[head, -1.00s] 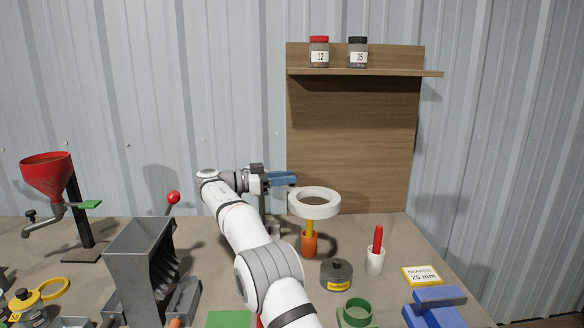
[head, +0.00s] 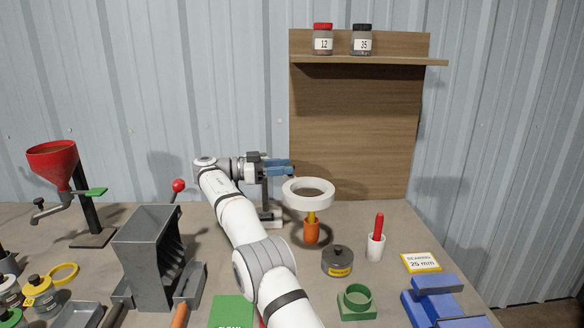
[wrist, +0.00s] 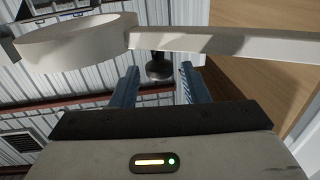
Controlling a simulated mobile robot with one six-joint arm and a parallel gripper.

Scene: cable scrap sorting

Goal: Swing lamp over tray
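The lamp has a white ring head (head: 308,194), which stands over the table right of my gripper (head: 292,168). In the wrist view the white ring (wrist: 75,45) fills the upper left, and a pale bar runs from it to the right. My gripper has two blue fingers (wrist: 159,86) that stand apart. A dark round knob (wrist: 158,70) shows between them near the tips; I cannot tell whether they touch it. A grey tray (head: 75,314) lies at the front left, cut off by the picture edge.
A grey slotted chute (head: 145,255) stands left of my arm. A red funnel (head: 52,160) is at the far left. An orange cup (head: 311,232), a dark weight (head: 337,262), a white cup (head: 375,247) and a blue block (head: 435,300) stand to the right.

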